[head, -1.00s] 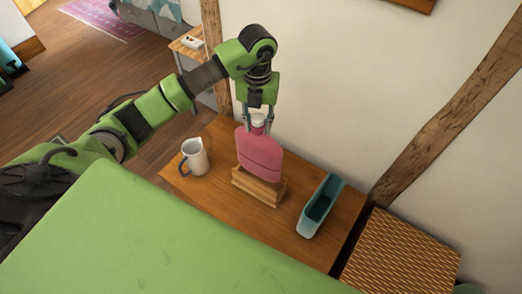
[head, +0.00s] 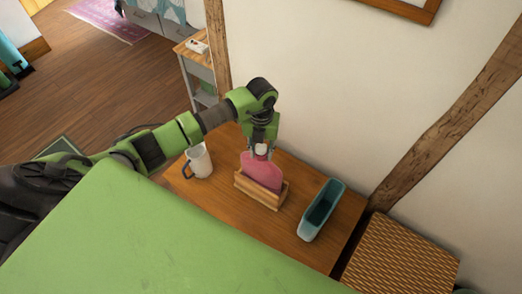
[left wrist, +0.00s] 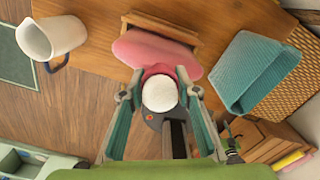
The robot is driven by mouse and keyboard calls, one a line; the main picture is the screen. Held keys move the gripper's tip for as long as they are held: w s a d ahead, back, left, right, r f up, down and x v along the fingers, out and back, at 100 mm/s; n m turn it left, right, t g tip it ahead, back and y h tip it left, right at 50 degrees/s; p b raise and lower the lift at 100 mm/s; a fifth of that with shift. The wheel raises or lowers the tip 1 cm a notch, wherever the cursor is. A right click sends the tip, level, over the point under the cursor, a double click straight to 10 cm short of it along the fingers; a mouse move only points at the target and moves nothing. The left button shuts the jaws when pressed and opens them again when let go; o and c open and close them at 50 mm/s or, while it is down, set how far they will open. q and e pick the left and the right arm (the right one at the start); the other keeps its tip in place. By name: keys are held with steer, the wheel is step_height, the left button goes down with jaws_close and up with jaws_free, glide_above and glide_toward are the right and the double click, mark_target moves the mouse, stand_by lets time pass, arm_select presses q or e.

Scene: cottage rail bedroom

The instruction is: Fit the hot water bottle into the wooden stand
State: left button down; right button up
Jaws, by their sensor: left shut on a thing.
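The pink hot water bottle (head: 262,172) stands upright in the wooden stand (head: 262,194) on the wooden table. Its lower part is hidden behind the stand's front wall. My left gripper (head: 262,149) comes from above and is shut on the bottle's neck, just under the white cap. In the left wrist view the fingers (left wrist: 160,90) lie on both sides of the white cap, with the pink bottle (left wrist: 150,50) and the stand (left wrist: 168,27) beyond. Whether the bottle's base touches the stand's floor is hidden. My right gripper is out of view.
A white jug (head: 198,162) with a blue handle stands left of the stand. A teal open container (head: 321,209) stands to its right. A woven-topped piece (head: 400,260) adjoins the table at the right. The wall is close behind.

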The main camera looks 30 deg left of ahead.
arm_select(q)
steer(key=c, duration=1.6)
jaws_free()
steer(key=shift+f, duration=0.1)
steer(key=shift+o, duration=0.2)
steer(key=shift+r, duration=0.6)
step_height(320, 180, up, 11)
steer(key=shift+r+b, duration=0.1)
steer(key=shift+b, duration=1.1)
